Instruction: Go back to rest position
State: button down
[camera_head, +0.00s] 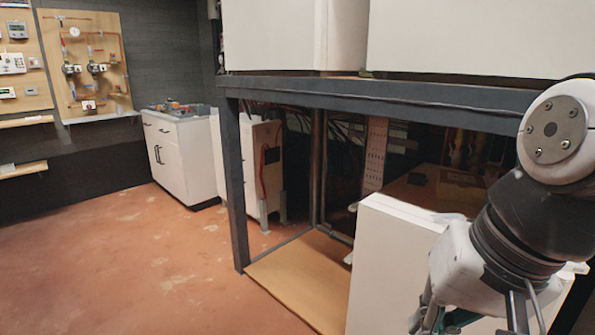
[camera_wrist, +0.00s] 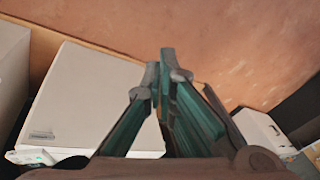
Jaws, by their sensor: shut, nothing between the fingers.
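My gripper (camera_wrist: 160,75) shows in the wrist view with its two teal-edged fingers together at the tips and nothing between them. It points down over the edge of a white box-shaped unit (camera_wrist: 92,98), with the reddish floor beyond. In the head view my arm comes in from the right, and only part of my gripper shows at the bottom edge, in front of the white unit (camera_head: 390,265). The fingertips are cut off there. I cannot tell whether my gripper touches the unit.
A dark metal frame (camera_head: 238,190) with large white units (camera_head: 470,38) on top stands close to my arm. A wooden board (camera_head: 300,280) lies at its base. A white cabinet (camera_head: 183,158) and wall panels (camera_head: 90,60) are at the back left. The reddish floor (camera_head: 130,260) at left is clear.

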jog(key=s+d+f+n+g+h, duration=0.1)
jog(key=s+d+f, duration=0.15)
jog(key=s, duration=0.35)
jog(key=s+d+f+n+g+h, duration=0.1)
jog(key=s+d+n, duration=0.15)
jog(key=s, duration=0.25)
notch_tip(320, 180, up, 22)
jog(key=t+p, duration=0.3)
jog(key=p, duration=1.7)
jog(key=shift+w+d+f+m, duration=0.1)
jog(key=shift+m, duration=0.15)
